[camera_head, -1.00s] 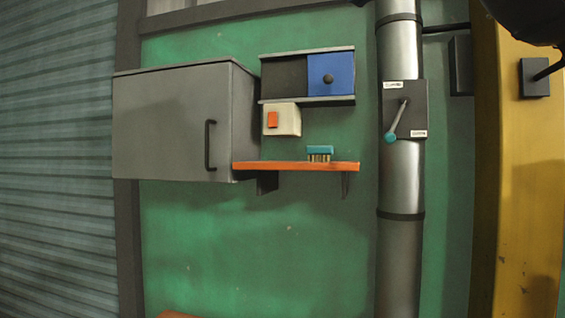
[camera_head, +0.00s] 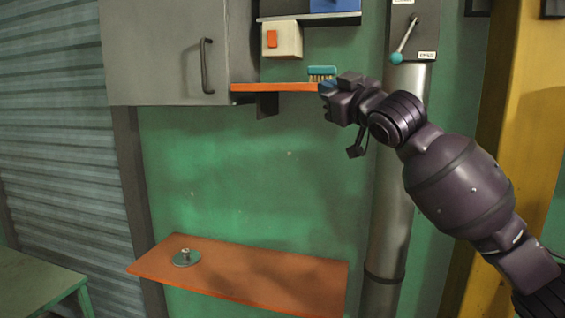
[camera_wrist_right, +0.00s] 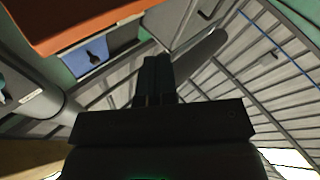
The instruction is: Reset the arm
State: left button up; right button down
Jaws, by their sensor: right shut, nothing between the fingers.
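My right gripper (camera_head: 324,92) reaches in from the lower right in the head view. Its fingers are shut and empty, pointing left, and they overlap the right end of the orange shelf (camera_head: 270,87). In the right wrist view the closed dark fingers (camera_wrist_right: 155,72) point up the picture, with the orange shelf (camera_wrist_right: 75,22) at the upper left. I cannot tell the exact gap between gripper and shelf. A teal brush (camera_head: 322,72) stands on the shelf just above the gripper. My left gripper is not in view.
A grey cabinet (camera_head: 160,50) with a handle hangs left of the shelf. A cream box with an orange switch (camera_head: 272,39) sits above it. A lever (camera_head: 408,40) is on the pipe (camera_head: 405,180). A lower orange shelf (camera_head: 270,278) holds a small round metal piece (camera_head: 186,257).

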jog(key=s+d+f+m+h, duration=0.2)
jog(key=s+d+f, duration=0.15)
jog(key=f, duration=1.05)
jog(key=s+d+f+m+h, duration=0.15)
jog(key=d+f, duration=0.25)
jog(key=f, duration=0.9)
jog(key=s+d+f+m+h, duration=0.1)
jog(key=s+d+f+h, duration=0.2)
jog(key=f, duration=1.1)
jog(key=s+d+f+m+g+h, duration=0.2)
jog(key=s+d+f+m+g, duration=0.1)
jog(key=s+f, duration=1.1)
jog(key=s+d+f+m+g+h+b, duration=0.1)
jog(key=s+d+f+m+g+h, duration=0.2)
jog(key=s+f, duration=1.1)
jog(key=shift+s+d+f, duration=0.15)
jog(key=shift+d+f, duration=0.15)
jog(key=shift+d, duration=0.8)
jog(key=shift+a, duration=0.1)
